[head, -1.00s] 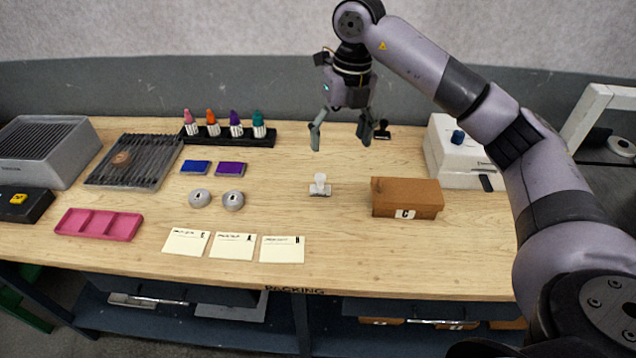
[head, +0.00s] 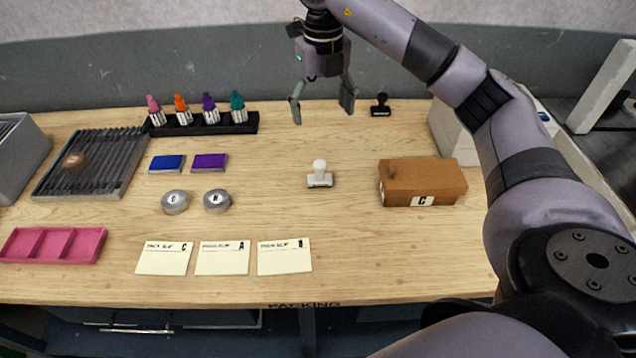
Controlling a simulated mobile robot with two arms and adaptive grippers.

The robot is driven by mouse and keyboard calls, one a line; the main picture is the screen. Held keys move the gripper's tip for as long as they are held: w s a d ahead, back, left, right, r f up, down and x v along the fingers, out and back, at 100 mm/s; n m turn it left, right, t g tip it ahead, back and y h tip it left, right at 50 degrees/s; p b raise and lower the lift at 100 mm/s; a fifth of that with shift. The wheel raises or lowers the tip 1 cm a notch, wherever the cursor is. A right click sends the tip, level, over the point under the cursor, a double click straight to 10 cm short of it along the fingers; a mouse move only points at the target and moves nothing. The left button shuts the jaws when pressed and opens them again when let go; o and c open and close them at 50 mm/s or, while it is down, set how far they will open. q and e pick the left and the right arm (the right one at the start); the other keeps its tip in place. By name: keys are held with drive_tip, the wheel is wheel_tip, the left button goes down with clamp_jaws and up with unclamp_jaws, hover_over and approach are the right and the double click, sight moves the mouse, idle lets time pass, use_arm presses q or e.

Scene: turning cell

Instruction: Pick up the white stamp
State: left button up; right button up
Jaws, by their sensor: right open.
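The white stamp (head: 319,175) stands upright on the wooden table, its round knob on top of a flat rectangular base. My right gripper (head: 323,115) is open and empty, fingers pointing down. In the picture it is above and behind the stamp, apart from it. A second stamp, black (head: 381,105), stands at the back of the table, to the right of the gripper. My left gripper does not show.
A brown box marked C (head: 422,182) stands right of the stamp. Left are two round tins (head: 175,202), blue (head: 167,163) and purple (head: 209,162) pads, a rack of bottles (head: 243,127) and a pink tray (head: 88,245). Paper slips (head: 222,258) lie in front.

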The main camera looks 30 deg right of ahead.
wheel_tip(320, 180, down, 5)
drive_tip(key=shift+a+f+b, duration=0.1)
drive_tip(key=shift+f+b, duration=0.05)
drive_tip(key=shift+b, duration=0.55)
drive_tip(key=p, duration=0.2)
hover_over(320, 174)
drive_tip(key=w+d, duration=0.1)
wheel_tip(320, 174, down, 8)
drive_tip(key=shift+r, duration=0.25)
drive_tip(key=shift+f, duration=0.6)
drive_tip(key=f+p, duration=0.1)
drive_tip(key=f, duration=0.3)
drive_tip(key=shift+a+f+p, duration=0.15)
drive_tip(key=shift+a+p, duration=0.05)
drive_tip(key=shift+p, duration=0.15)
drive_tip(key=shift+f, duration=0.5)
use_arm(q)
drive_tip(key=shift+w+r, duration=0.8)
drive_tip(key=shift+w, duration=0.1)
use_arm(e)
drive_tip(key=c, duration=1.3)
drive_tip(key=shift+o, duration=0.2)
drive_tip(key=shift+r, duration=0.1)
